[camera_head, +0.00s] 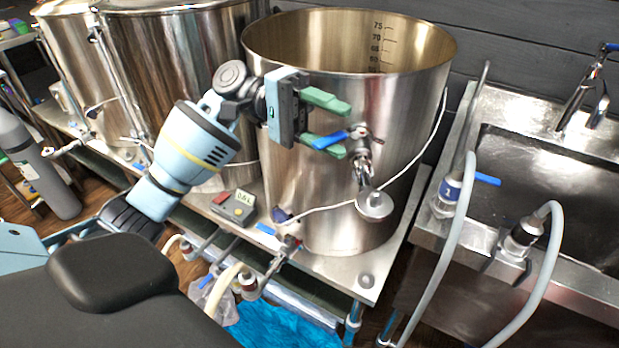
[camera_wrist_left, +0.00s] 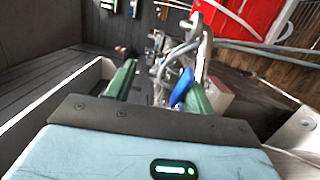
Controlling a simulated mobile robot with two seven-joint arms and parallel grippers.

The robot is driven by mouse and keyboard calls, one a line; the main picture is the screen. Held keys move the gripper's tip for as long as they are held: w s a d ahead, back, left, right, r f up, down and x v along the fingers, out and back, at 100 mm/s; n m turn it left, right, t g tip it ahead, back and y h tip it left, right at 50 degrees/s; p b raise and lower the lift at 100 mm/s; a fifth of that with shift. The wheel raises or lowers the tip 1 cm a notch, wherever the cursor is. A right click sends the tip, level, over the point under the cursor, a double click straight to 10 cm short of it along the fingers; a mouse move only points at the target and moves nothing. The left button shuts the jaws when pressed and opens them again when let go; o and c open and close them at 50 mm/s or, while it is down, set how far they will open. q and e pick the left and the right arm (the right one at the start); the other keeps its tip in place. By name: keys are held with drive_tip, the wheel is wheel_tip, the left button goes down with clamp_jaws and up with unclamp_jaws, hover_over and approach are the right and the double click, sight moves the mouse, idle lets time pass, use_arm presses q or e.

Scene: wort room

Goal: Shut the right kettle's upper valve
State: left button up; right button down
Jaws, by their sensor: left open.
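The right kettle (camera_head: 310,180) is a large open steel vessel with volume marks inside. Its upper valve (camera_head: 362,155) sticks out from the front wall, with a blue lever handle (camera_head: 331,139) pointing left. My left gripper (camera_head: 346,128) is open in front of the kettle wall, its two green fingers one above the other. The handle lies close to the lower finger; I cannot tell whether they touch. In the left wrist view the blue handle (camera_wrist_left: 182,87) shows between the fingers, nearer the right one. My right gripper is not in view.
A round metal fitting (camera_head: 374,204) hangs below the valve. A control box (camera_head: 236,207) and a lower valve (camera_head: 290,243) are at the kettle's foot. Another kettle (camera_head: 180,90) stands close left. A steel sink (camera_head: 545,190) with hoses is to the right.

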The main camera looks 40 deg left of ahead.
use_arm(q)
drive_tip(key=s+d+r, duration=0.1)
drive_tip(key=s+d, duration=0.1)
drive_tip(key=s, duration=0.2)
drive_tip(key=s+d, duration=0.2)
drive_tip(key=s, duration=0.3)
drive_tip(key=s+d+r, duration=0.1)
drive_tip(key=s+d, duration=0.1)
drive_tip(key=s, duration=0.3)
drive_tip(key=shift+s+d+r, duration=0.25)
drive_tip(key=shift+d+r, duration=0.1)
drive_tip(key=shift+d, duration=0.05)
drive_tip(key=shift+c, duration=0.4)
